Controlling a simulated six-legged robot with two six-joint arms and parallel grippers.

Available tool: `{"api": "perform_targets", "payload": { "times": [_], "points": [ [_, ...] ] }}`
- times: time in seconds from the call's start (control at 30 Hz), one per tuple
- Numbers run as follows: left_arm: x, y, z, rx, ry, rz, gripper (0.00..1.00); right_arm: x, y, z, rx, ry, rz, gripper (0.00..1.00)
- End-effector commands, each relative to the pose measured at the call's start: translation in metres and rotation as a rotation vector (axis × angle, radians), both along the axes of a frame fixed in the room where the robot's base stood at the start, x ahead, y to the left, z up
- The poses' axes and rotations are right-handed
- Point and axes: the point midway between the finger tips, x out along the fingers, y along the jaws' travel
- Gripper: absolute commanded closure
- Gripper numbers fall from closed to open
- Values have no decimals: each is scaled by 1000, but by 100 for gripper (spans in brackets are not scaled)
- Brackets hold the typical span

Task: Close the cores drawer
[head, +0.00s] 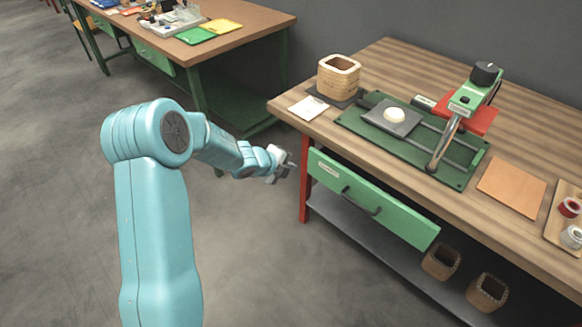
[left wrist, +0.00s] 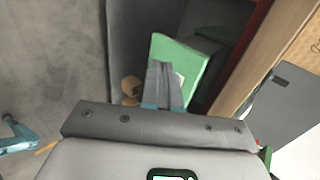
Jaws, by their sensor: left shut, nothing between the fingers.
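The drawer (head: 370,203) has a green front with a dark bar handle (head: 361,201) and a pale label, and hangs under the wooden bench top. How far its front stands out from the bench is hard to tell. My left gripper (head: 289,165) is shut and empty, just left of the drawer's left end, near the bench's red leg. In the left wrist view, the shut fingers (left wrist: 162,72) overlap the drawer's green panel (left wrist: 188,52); I cannot tell whether they touch it. My right gripper is out of view.
The bench top (head: 395,55) overhangs near the gripper and holds a wooden coil core, a green winding fixture and an orange sheet. A grey lower shelf (head: 375,245) holds two cores (head: 441,262). Open floor (head: 250,265) lies left. Another bench stands behind.

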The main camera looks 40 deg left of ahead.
Motion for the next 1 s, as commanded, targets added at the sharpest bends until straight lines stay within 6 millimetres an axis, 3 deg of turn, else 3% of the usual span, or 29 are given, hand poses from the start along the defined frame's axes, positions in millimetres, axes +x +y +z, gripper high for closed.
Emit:
{"api": "perform_targets", "payload": {
  "times": [0.2,0.4,0.77,1.0],
  "points": [
    [-29,3,31,1,-1,2,100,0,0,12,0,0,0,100],
    [-47,4,45,1,1,1,100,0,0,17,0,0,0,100],
    [-52,5,47,17,-5,-18,100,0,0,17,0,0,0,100],
    [-43,-5,61,32,-106,-81,100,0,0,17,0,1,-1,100]
  ]
}}
